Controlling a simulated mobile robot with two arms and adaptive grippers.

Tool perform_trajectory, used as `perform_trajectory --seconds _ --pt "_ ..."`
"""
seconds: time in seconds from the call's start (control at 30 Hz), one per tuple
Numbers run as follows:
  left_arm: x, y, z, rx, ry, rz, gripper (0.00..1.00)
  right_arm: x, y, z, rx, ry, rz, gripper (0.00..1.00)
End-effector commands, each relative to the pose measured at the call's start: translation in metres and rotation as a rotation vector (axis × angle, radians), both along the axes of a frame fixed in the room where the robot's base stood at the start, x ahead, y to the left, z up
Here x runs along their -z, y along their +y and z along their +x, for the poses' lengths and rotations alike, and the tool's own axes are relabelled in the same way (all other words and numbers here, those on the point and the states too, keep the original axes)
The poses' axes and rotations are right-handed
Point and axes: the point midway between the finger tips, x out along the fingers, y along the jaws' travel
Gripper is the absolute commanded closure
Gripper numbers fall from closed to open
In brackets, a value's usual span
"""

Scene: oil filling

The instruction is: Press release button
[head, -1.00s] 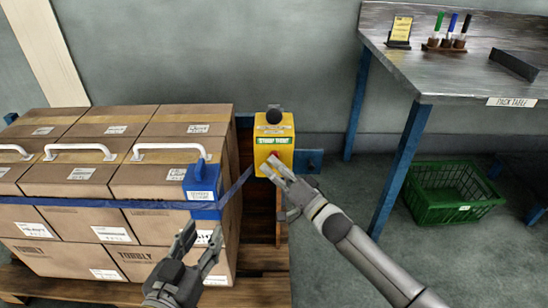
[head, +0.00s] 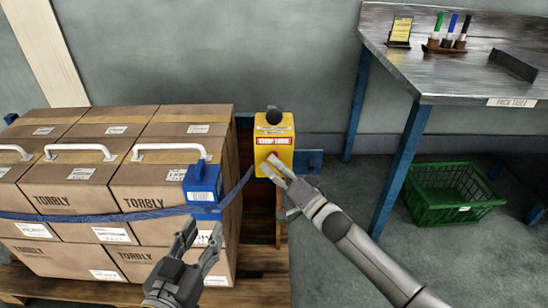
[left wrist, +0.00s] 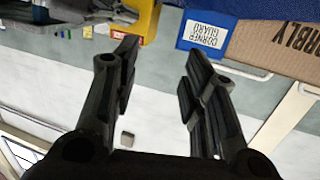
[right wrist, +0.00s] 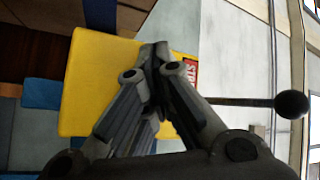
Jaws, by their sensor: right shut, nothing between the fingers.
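The yellow strap box (head: 284,129) stands right of the stacked cartons, with a black-knobbed lever on top. Its label now shows red with "STRAP LOOSE". My right gripper (head: 270,168) is shut and empty, its fingertips at the lower front of the box. The release button is mostly hidden by the fingers; I cannot tell whether they touch it. In the right wrist view the shut fingers (right wrist: 154,52) lie against the yellow box face (right wrist: 85,85). My left gripper (head: 203,240) is open and empty in front of the cartons, also open in the left wrist view (left wrist: 155,60).
A blue strap (head: 120,216) hangs slack around the cartons (head: 65,190), by a blue corner guard (head: 202,184). Floor between is clear.

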Motion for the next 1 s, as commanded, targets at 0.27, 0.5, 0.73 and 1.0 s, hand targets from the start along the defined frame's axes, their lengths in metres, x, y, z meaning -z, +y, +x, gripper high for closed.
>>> perform_trajectory --seconds 0.27,0.5,0.73,1.0 --pt "0.015 0.005 -0.003 -0.008 0.087 0.023 0.60 0.000 -0.001 -0.004 0.001 0.001 0.001 1.00" --pt "0.030 0.008 -0.008 -0.015 0.162 0.041 0.60 -0.001 -0.001 -0.007 0.001 0.001 0.001 1.00" --pt "0.041 0.010 -0.014 -0.017 0.229 0.056 0.60 -0.001 -0.001 -0.011 0.001 0.000 0.001 1.00" --pt "0.058 0.014 -0.024 -0.020 0.317 0.076 0.60 0.000 -0.001 -0.014 0.001 0.001 0.001 1.00"
